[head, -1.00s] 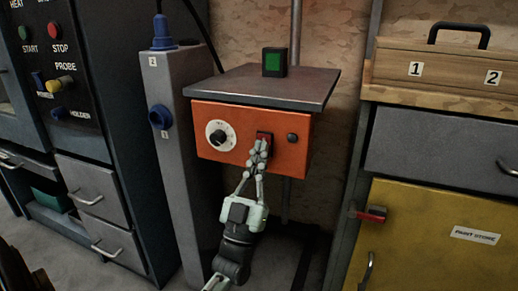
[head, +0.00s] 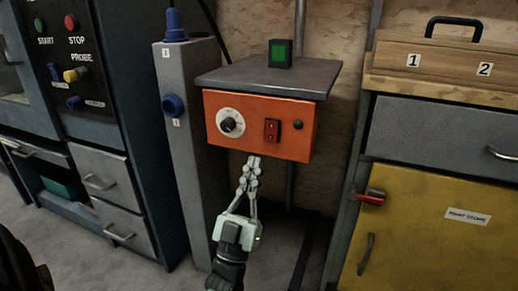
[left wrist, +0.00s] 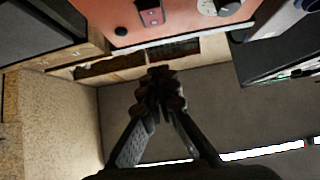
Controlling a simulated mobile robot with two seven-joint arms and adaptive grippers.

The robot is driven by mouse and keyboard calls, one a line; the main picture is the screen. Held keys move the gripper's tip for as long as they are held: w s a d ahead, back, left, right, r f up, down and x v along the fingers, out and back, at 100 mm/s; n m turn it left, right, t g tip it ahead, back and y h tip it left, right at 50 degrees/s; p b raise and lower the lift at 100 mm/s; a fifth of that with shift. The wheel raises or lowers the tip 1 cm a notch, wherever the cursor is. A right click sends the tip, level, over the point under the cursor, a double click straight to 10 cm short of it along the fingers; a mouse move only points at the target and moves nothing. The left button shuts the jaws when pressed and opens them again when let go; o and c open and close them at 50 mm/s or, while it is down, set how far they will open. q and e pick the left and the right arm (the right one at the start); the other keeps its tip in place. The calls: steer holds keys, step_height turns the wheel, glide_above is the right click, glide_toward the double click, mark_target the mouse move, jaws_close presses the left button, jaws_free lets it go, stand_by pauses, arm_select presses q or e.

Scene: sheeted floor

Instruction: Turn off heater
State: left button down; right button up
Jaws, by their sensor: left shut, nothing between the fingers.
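The heater control is an orange box (head: 260,143) under a grey top plate (head: 268,77). Its front has a white dial with a black knob (head: 231,123), a red rocker switch (head: 272,130) and a small black button (head: 298,125). My left gripper (head: 253,160) is shut and empty, just below the box's lower edge and apart from the switch. In the left wrist view the shut fingertips (left wrist: 160,75) point toward the box, with the red switch (left wrist: 150,12) and the dial (left wrist: 218,5) at the top edge. My right gripper is not in view.
A green block (head: 280,54) sits on the top plate. A grey post with blue sockets (head: 174,105) stands left, beside a dark control cabinet (head: 90,60). A yellow cabinet door with a red latch (head: 372,197) and a wooden toolbox (head: 435,62) are right.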

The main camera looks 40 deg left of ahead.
arm_select(q)
steer(key=shift+s+r+v, duration=0.15)
steer(key=shift+v, duration=0.9)
steer(key=shift+s+r+v, duration=0.15)
steer(key=shift+v, duration=0.95)
steer(key=shift+d, duration=0.1)
